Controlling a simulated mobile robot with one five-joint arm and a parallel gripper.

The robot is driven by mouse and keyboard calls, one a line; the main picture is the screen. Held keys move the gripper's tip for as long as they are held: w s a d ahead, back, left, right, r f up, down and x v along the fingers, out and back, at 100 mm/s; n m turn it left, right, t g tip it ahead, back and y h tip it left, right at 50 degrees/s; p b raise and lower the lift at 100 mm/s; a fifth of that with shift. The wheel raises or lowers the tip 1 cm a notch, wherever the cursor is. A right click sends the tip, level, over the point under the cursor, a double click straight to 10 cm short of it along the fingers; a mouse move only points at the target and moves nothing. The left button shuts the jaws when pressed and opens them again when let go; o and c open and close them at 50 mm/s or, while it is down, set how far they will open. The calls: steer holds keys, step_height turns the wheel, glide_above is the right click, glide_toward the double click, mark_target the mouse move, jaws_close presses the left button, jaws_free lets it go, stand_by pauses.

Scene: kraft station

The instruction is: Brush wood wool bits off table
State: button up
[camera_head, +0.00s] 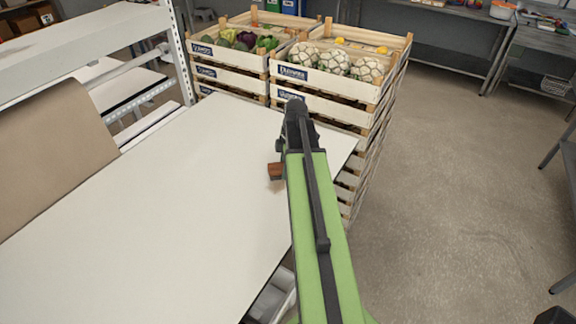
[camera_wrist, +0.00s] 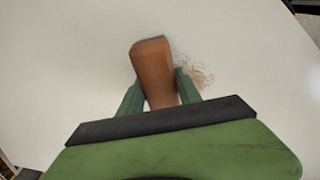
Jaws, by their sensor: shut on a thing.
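My gripper (camera_wrist: 160,92) is shut on the brown wooden handle of a brush (camera_wrist: 153,66), with one green finger on each side of it. The brush also shows in the head view as a small brown block (camera_head: 275,171) left of my green arm, over the white table (camera_head: 150,215). The brush's bristles are not visible. In the wrist view, wood wool bits (camera_wrist: 195,73) lie as a small tan scatter on the table, just right of the brush and my right finger. In the head view my arm hides that spot.
Stacked crates with vegetables (camera_head: 330,85) stand beyond the table's far edge. A brown paper sheet (camera_head: 55,150) and a white metal rack (camera_head: 178,50) are at the left. Open floor (camera_head: 455,180) lies right of the table. The middle of the tabletop is clear.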

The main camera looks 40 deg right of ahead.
steer(key=shift+s+a, duration=0.2)
steer(key=shift+a, duration=0.35)
steer(key=shift+s+a, duration=0.2)
steer(key=shift+a, duration=0.3)
steer(key=shift+a, duration=0.1)
